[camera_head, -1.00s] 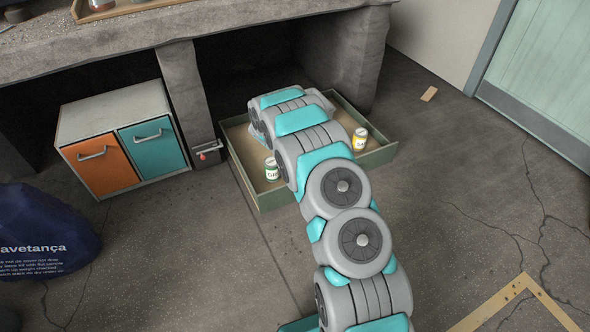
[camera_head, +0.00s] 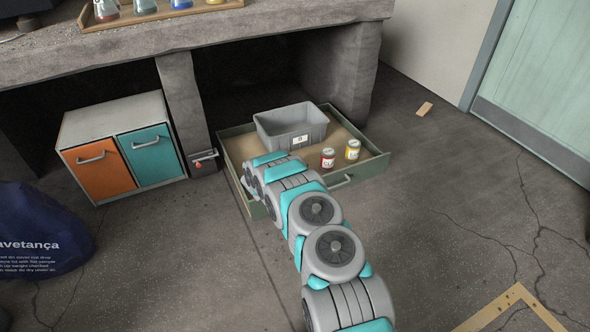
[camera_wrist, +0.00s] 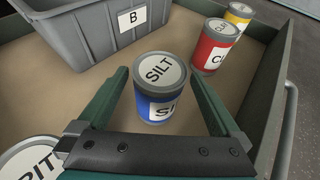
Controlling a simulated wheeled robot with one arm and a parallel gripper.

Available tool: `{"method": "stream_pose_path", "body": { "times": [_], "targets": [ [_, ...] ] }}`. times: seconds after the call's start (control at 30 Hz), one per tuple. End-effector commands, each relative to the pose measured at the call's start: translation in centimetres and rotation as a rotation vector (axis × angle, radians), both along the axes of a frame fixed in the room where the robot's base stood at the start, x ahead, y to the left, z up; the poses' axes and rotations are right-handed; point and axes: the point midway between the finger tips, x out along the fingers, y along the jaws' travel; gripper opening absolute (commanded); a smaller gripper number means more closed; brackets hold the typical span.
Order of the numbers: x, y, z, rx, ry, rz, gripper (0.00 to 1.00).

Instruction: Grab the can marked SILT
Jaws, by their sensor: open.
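The SILT can (camera_wrist: 161,86) is blue with a white label and a grey lid marked SILT. It stands upright on the tan floor of the open drawer (camera_head: 377,164), in the middle of the wrist view. My gripper (camera_wrist: 158,72) is open, with one dark green finger on each side of the can. Narrow gaps seem to show between fingers and can; contact cannot be told. In the head view my arm hides the gripper and this can.
A grey bin labelled B (camera_wrist: 95,40) stands just behind; it also shows in the head view (camera_head: 290,135). A red can (camera_wrist: 214,48) and a yellow can (camera_wrist: 239,14) stand to the right. A can ending in "RIT" (camera_wrist: 32,160) is at lower left. Drawer walls surround them.

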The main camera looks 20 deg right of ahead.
Motion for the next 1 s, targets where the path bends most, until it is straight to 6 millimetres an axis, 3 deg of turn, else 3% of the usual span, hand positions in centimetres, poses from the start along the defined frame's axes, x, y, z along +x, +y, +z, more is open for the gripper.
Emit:
{"method": "stream_pose_path", "body": {
  "times": [0.33, 0.7, 1.0],
  "targets": [
    [2.4, -2.7, -1.4, 0.002, -0.001, 0.001, 1.00],
    [2.8, -3.2, -1.5, 0.000, 0.001, 0.003, 1.00],
    [2.8, -3.2, -1.5, -0.001, 0.001, 0.003, 0.66]
  ]
}}
